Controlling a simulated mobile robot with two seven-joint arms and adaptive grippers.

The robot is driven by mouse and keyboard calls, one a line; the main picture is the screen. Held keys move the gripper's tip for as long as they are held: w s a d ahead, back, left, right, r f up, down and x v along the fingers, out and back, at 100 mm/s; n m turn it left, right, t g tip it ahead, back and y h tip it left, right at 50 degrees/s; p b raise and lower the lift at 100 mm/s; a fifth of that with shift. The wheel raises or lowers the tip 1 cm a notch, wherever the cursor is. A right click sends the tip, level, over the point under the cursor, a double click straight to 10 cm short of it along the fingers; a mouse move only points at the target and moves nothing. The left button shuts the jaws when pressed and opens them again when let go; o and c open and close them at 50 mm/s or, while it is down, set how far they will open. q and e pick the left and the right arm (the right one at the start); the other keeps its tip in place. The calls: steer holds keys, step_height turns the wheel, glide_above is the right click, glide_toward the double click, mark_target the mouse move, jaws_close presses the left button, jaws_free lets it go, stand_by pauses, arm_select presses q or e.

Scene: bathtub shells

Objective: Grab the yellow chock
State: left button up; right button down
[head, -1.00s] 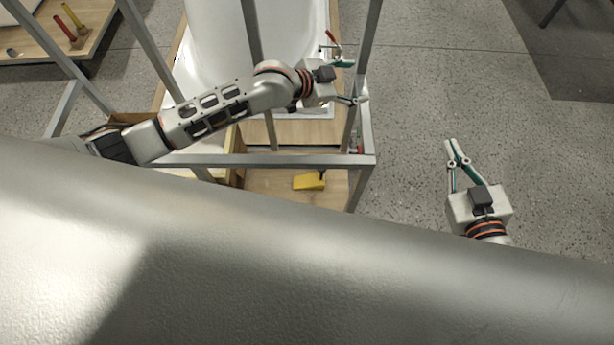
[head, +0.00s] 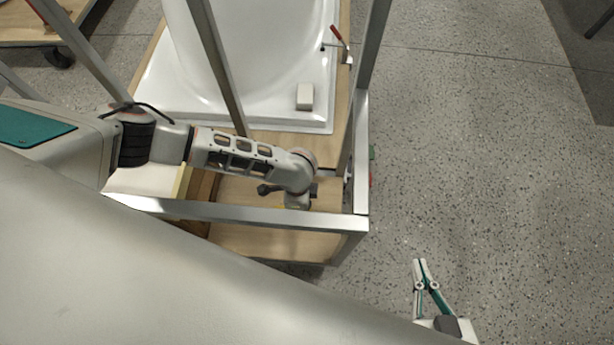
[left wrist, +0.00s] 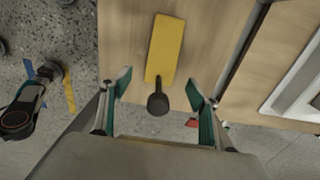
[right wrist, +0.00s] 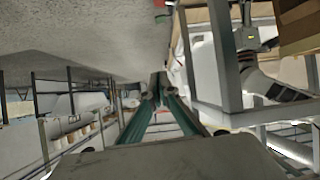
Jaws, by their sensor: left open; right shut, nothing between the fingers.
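The yellow chock (left wrist: 165,45) lies on a wooden board in the left wrist view, its black knob-ended handle (left wrist: 158,103) pointing toward my gripper. My left gripper (left wrist: 159,90) is open, with one finger on each side of the handle. The fingers stand apart from it, and the yellow body lies beyond the fingertips. In the head view my left arm hides the left fingers and nearly all of the chock. My right gripper (head: 419,263) is shut and empty over the floor at the lower right; its closed fingers also show in the right wrist view (right wrist: 158,85).
Grey metal frame bars (head: 270,213) cross close around my left arm. The speckled floor (head: 470,150) at right is clear.

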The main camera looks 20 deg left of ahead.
arm_select(q)
steer(key=f+b, duration=0.1)
steer(key=f, duration=0.1)
steer(key=f+b, duration=0.1)
steer(key=f, duration=0.1)
steer(key=a+f+b, duration=0.1)
steer(key=f, duration=0.1)
steer(key=shift+s+f, duration=0.35)
steer(key=shift+s, duration=0.05)
steer(key=shift+w+f+b, duration=0.1)
steer(key=shift+f+b, duration=0.25)
steer(key=shift+w+f, duration=0.1)
steer(key=shift+w, duration=0.2)
arm_select(e)
steer(key=shift+m+t+y, duration=0.5)
steer(key=shift+m, duration=0.1)
steer(key=a, duration=0.1)
steer(key=w+a+r, duration=0.1)
steer(key=a+r, duration=0.1)
steer(key=shift+w+r, duration=0.25)
arm_select(q)
steer(key=c, duration=1.4)
